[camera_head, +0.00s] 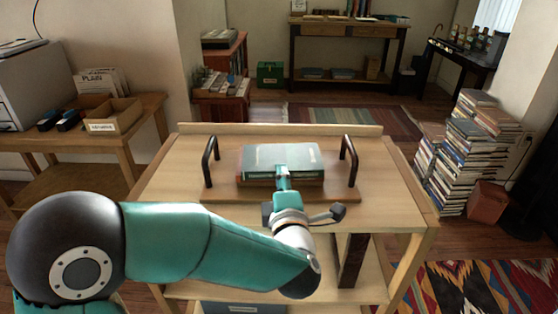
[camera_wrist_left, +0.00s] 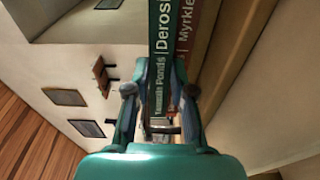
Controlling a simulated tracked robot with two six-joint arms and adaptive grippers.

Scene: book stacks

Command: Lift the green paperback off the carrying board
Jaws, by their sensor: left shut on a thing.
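The green paperback (camera_head: 283,156) lies flat on top of a stack on the wooden carrying board (camera_head: 346,193). In the left wrist view its lettered green spine (camera_wrist_left: 162,35) runs between my fingers, beside the red spine of another book (camera_wrist_left: 188,40). My left gripper (camera_head: 283,178) reaches in from the near side and is shut on the green paperback at its near edge. In the left wrist view my gripper (camera_wrist_left: 164,80) has a finger on each side of the spine. I cannot tell any gap below the paperback. My right gripper is out of view.
The board has two upright black handles, left (camera_head: 207,162) and right (camera_head: 349,160), flanking the books. It rests on a wooden cart (camera_head: 175,178) with bare top on both sides. Tall book piles (camera_head: 465,150) stand on the floor at right. A side table (camera_head: 135,130) stands left.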

